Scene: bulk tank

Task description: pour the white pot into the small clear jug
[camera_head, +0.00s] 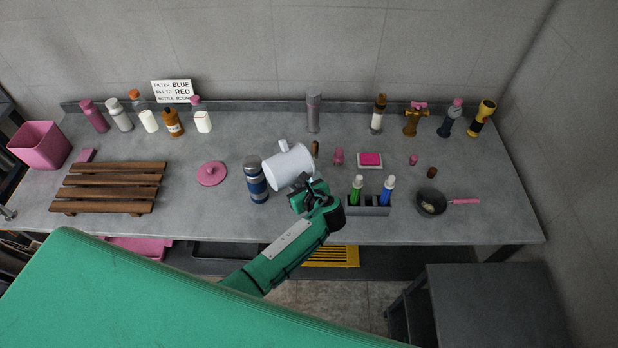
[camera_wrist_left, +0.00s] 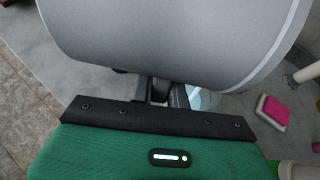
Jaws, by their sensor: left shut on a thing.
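The white pot (camera_head: 288,167) is held tilted above the counter, in the middle of the head view. My left gripper (camera_head: 308,190) is shut on it at its near right side. In the left wrist view the pot (camera_wrist_left: 170,40) fills the top, with my left gripper's fingers (camera_wrist_left: 165,95) against its near side. A pale, see-through piece (camera_wrist_left: 207,99) shows just below the pot there; it may be the small clear jug, but most of it is hidden. I cannot make out the jug in the head view. My right gripper is not in view.
A blue and silver flask (camera_head: 256,182) stands close left of the pot. A grey holder (camera_head: 368,210) with green and blue bottles is to the right, beside a small pan (camera_head: 431,203). A pink lid (camera_head: 211,173) and wooden rack (camera_head: 108,188) lie left. Bottles line the back.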

